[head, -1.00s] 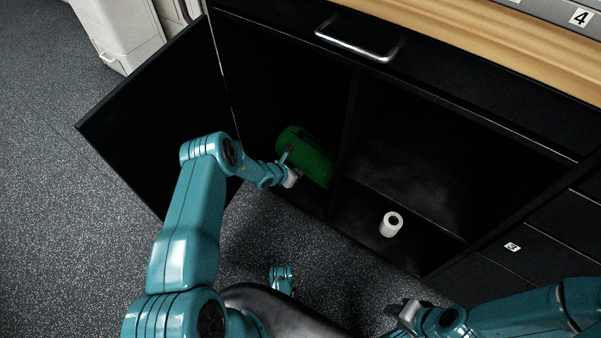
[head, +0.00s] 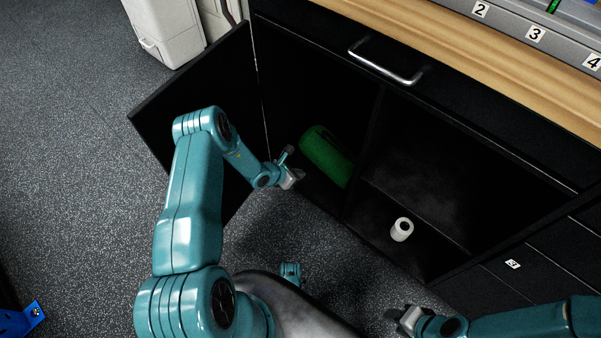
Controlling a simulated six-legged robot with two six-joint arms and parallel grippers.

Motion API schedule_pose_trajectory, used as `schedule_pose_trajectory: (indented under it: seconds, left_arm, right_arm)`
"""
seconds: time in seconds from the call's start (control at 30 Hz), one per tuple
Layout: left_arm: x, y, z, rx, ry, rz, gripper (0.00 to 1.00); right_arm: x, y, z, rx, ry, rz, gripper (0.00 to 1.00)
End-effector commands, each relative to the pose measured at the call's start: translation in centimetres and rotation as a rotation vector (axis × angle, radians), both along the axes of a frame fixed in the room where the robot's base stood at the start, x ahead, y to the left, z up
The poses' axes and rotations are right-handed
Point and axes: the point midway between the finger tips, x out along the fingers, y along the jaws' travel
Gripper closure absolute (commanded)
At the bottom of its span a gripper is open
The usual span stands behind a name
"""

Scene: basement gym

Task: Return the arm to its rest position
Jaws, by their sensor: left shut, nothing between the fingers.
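My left gripper (head: 291,171) is at the front of the left compartment of the black cabinet (head: 372,150), shut and empty. A green cylinder (head: 327,157) lies in that compartment, just right of and beyond the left gripper, and a gap shows between them. My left arm is bent at the elbow and reaches forward. My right gripper (head: 405,318) is low at the bottom right, over the floor in front of the cabinet; its fingers are too small and dark to read.
A white roll (head: 402,229) stands in the right compartment. A wooden top (head: 480,55) with a handled drawer (head: 385,62) is above. A white cabinet (head: 165,30) stands far left. The left floor is mostly clear.

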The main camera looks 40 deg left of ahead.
Motion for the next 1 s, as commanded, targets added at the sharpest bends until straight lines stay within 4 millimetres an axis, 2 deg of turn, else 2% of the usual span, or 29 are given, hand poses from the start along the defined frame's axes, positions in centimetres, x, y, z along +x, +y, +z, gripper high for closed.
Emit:
schedule_pose_trajectory:
  seconds: [0.4,0.47,0.53,0.63,0.73,0.8,0.9,1.0]
  left_arm:
    - [-0.2,-0.3,0.0,0.0,0.003,-0.008,1.0]
    - [-0.5,-1.3,0.0,0.004,0.017,-0.051,1.0]
    - [-1.7,-3.8,0.1,0.016,0.049,-0.169,1.0]
    - [-5.3,-9.2,0.4,0.064,0.123,-0.468,1.0]
    - [-10.5,-13.8,1.2,0.158,0.184,-0.84,1.0]
    - [-13.9,-15.7,1.9,0.246,0.198,-1.096,1.0]
    - [-17.9,-17.3,3.2,0.394,0.168,-1.442,1.0]
    - [-20.3,-18.2,4.6,0.544,0.082,-1.732,1.0]
  right_arm:
    - [0.0,0.0,0.0,0.0,0.0,-0.001,0.6]
    - [0.0,0.0,0.0,0.0,0.0,-0.001,0.6]
    - [0.0,0.0,0.0,0.0,0.0,-0.001,0.6]
    - [0.0,0.0,0.0,0.0,0.0,-0.001,0.6]
    - [0.0,0.0,0.0,0.0,0.0,-0.001,0.6]
    - [0.0,0.0,0.0,0.0,0.0,-0.001,0.6]
    - [0.0,0.0,0.0,0.0,0.0,-0.001,0.6]
    - [0.0,0.0,0.0,0.0,0.0,-0.001,0.6]
